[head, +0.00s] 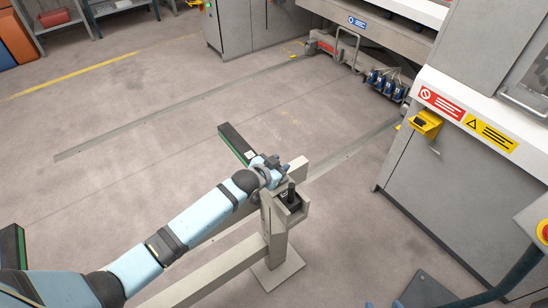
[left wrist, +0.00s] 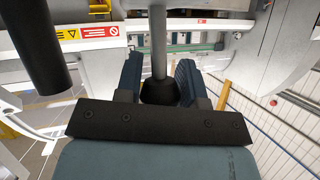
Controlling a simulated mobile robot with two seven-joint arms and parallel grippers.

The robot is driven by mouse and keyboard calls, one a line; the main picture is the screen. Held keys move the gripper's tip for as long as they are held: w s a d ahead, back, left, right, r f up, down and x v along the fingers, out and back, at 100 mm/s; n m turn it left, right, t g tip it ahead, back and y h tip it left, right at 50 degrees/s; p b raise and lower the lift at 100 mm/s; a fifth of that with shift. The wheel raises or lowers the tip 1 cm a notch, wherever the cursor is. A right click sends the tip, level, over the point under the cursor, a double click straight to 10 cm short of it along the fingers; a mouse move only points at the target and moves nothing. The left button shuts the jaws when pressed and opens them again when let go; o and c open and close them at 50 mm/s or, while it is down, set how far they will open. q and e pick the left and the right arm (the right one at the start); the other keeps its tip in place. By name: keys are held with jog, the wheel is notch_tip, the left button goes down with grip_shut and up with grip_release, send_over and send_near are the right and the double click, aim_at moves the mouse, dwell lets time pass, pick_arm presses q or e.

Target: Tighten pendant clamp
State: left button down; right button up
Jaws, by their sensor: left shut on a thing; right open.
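My left gripper (head: 271,170) is at the top of a beige post stand (head: 273,222). In the left wrist view my left gripper (left wrist: 160,83) is shut on a black knob (left wrist: 160,93), one finger on each side. A grey rod (left wrist: 158,45) runs up from the knob. I cannot tell from the head view which part of the stand's top this is, because the gripper covers it. A black upright handle (head: 291,191) stands in a beige bracket just right of the gripper. My right gripper is not in view.
A dark bar with a green edge (head: 237,143) shows just beyond the gripper. The grey machine (head: 440,165) with red and yellow labels stands right. A yellow box (head: 426,123) is on its front. A red-and-yellow control (head: 543,231) is at the right edge.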

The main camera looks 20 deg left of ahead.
pick_arm(q)
jog(key=g+p, duration=0.1)
jog(key=w+d+g+y+p, duration=0.1)
jog(key=p, duration=0.1)
jog(key=g+p, duration=0.1)
jog(key=p, duration=0.1)
jog(key=shift+w+d+m+y, duration=0.15)
jog(key=shift+w+m+y, duration=0.15)
jog(key=shift+y, duration=0.1)
jog(key=shift+w+d+f+g+y+p, duration=0.35)
jog(key=shift+f+g+y+p, duration=0.2)
jog(key=shift+g+p, duration=0.45)
jog(key=shift+w+f+m+g+y, duration=0.15)
jog(key=shift+m+g+y, duration=0.1)
jog(key=shift+m+g, duration=0.05)
jog(key=shift+p, duration=0.3)
pick_arm(e)
notch_tip(320, 180, up, 9)
jog(key=shift+d+r, duration=0.15)
jog(key=shift+d, duration=0.05)
pick_arm(q)
jog(key=shift+f, duration=0.15)
pick_arm(e)
jog(key=shift+s, duration=0.1)
pick_arm(q)
jog(key=c, duration=0.8)
grip_release()
jog(key=shift+o, duration=0.2)
jog(key=v, duration=1.3)
jog(key=shift+r, duration=0.4)
